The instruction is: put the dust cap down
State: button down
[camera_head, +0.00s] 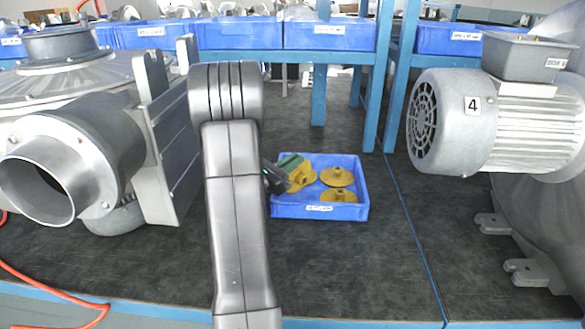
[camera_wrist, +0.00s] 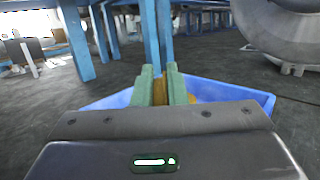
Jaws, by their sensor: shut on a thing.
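My gripper (camera_head: 289,163) has green fingers and is shut on a yellow dust cap (camera_head: 303,178) at the left side of a small blue tray (camera_head: 318,212). The held cap looks tilted; I cannot tell whether it touches the tray floor. Two more yellow caps lie in the tray, one at the back (camera_head: 338,176) and one at the front (camera_head: 339,196). In the wrist view the green fingers (camera_wrist: 161,88) stand over the blue tray (camera_wrist: 222,91), with a strip of yellow between them. My gripper's body hides most of the tray there.
A grey blower with a round pipe opening (camera_head: 95,165) stands left of the tray. A motor marked 4 (camera_head: 470,122) stands at the right. A blue rack (camera_head: 385,90) with blue bins is behind. The dark bench top right of the tray is clear.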

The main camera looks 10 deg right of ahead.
jog(key=shift+f, duration=0.8)
jog(key=shift+s+f+b, duration=0.15)
jog(key=shift+f+b, duration=0.5)
jog(key=c, duration=1.5)
grip_release()
jog(key=shift+f, duration=0.15)
jog(key=shift+o, duration=0.2)
jog(key=shift+r+p, duration=0.65)
jog(key=shift+p, duration=0.05)
jog(key=b+v, duration=0.3)
jog(key=v, duration=0.8)
jog(key=shift+a, duration=0.45)
jog(key=shift+d+r, duration=0.1)
jog(key=shift+d, duration=0.05)
